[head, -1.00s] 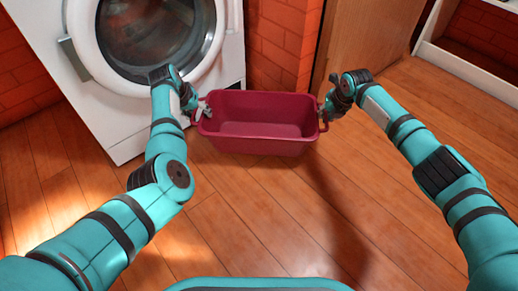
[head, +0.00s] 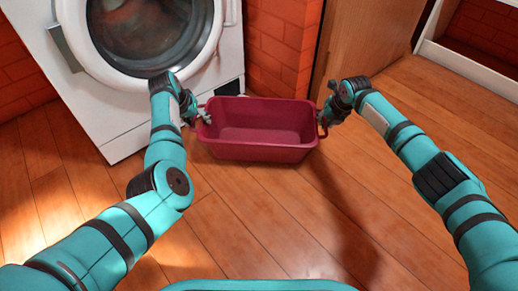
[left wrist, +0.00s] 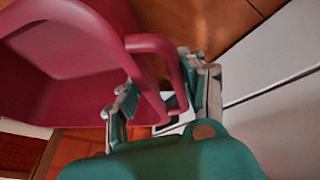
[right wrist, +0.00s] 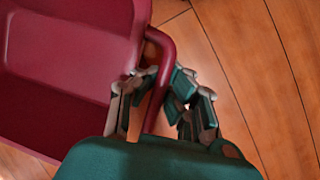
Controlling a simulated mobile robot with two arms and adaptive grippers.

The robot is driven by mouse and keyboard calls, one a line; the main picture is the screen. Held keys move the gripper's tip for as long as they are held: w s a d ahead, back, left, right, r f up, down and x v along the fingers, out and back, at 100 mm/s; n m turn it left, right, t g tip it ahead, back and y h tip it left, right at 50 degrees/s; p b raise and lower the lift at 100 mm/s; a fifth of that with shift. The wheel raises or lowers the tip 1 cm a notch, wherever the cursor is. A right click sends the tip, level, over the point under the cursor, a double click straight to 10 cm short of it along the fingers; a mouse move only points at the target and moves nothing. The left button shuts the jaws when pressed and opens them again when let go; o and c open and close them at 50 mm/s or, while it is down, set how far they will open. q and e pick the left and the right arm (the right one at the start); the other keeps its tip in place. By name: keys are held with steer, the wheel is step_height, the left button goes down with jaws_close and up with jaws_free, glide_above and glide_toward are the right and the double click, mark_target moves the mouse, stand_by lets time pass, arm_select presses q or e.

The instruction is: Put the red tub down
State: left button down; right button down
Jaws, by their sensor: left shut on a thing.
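The red tub (head: 262,151) is a deep, empty, dark red box with a loop handle at each end. It is upright and about level in front of the washing machine. I cannot tell whether its bottom touches the floor. My left gripper (head: 203,112) is shut on the tub's left handle, which passes between its fingers in the left wrist view (left wrist: 165,85). My right gripper (head: 325,112) is at the right handle. In the right wrist view its fingers (right wrist: 163,85) close on both sides of that handle. The tub's underside is hidden.
A white washing machine (head: 200,106) with a round door stands behind the tub to the left. A brick wall (head: 277,50) and a wooden panel (head: 368,45) are behind it. A white shelf frame (head: 470,68) is at the far right. The wooden floor (head: 255,225) in front is clear.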

arm_select(q)
steer(key=c, duration=1)
jaws_free()
steer(key=shift+a, duration=0.15)
arm_select(e)
steer(key=c, duration=1.8)
jaws_free()
steer(key=shift+d, duration=0.1)
arm_select(q)
steer(key=shift+o, duration=1.4)
steer(key=shift+p, duration=0.3)
arm_select(e)
steer(key=o, duration=0.3)
